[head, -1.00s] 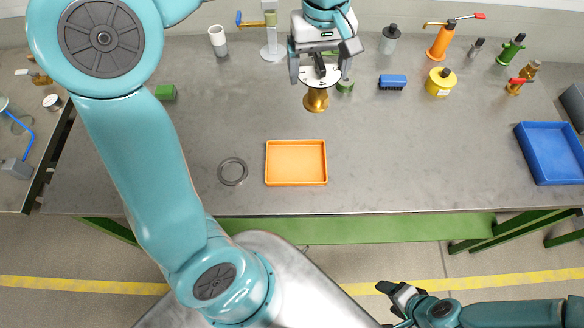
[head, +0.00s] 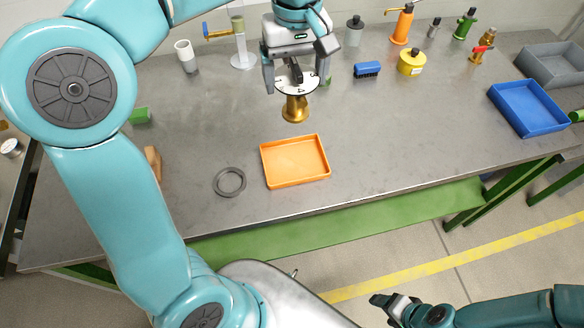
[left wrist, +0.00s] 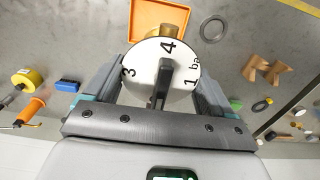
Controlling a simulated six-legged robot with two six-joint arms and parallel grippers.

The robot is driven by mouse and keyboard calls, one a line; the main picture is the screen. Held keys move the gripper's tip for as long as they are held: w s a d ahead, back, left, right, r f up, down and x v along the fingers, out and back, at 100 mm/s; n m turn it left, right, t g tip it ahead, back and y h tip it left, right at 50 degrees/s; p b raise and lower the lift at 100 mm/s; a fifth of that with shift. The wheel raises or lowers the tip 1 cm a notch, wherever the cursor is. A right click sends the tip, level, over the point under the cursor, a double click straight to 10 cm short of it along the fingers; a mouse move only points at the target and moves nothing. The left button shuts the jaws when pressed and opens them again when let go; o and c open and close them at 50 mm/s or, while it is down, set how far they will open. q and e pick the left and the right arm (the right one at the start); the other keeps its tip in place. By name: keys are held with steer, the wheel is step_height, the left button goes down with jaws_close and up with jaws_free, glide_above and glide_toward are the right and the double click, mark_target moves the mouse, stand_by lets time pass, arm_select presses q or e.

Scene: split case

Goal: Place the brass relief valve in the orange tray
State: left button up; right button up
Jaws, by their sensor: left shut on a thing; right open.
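The brass relief valve (head: 295,110) has a flared brass foot and a white dial with a black bar on top. My left gripper (head: 297,76) is shut on the black bar. In the left wrist view the dial (left wrist: 158,82) sits between the fingers and hides most of the brass body. The orange tray (head: 295,161) lies empty on the table, just nearer than the valve. Part of it shows in the left wrist view (left wrist: 147,10). I cannot tell whether the foot clears the table. My right gripper (head: 385,305) is open and empty, in front of the table's front edge.
A grey ring (head: 230,182) lies left of the tray. A blue tray (head: 530,108) and a grey tray (head: 553,62) are far right. The table right of the orange tray is clear.

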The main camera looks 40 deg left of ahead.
arm_select(q)
steer(key=shift+d+f, duration=0.15)
steer(key=shift+f, duration=0.25)
steer(key=shift+f+b, duration=0.35)
steer(key=shift+f, duration=0.05)
step_height(320, 180, down, 19)
steer(key=shift+w+f+b, duration=0.15)
steer(key=shift+b, duration=0.4)
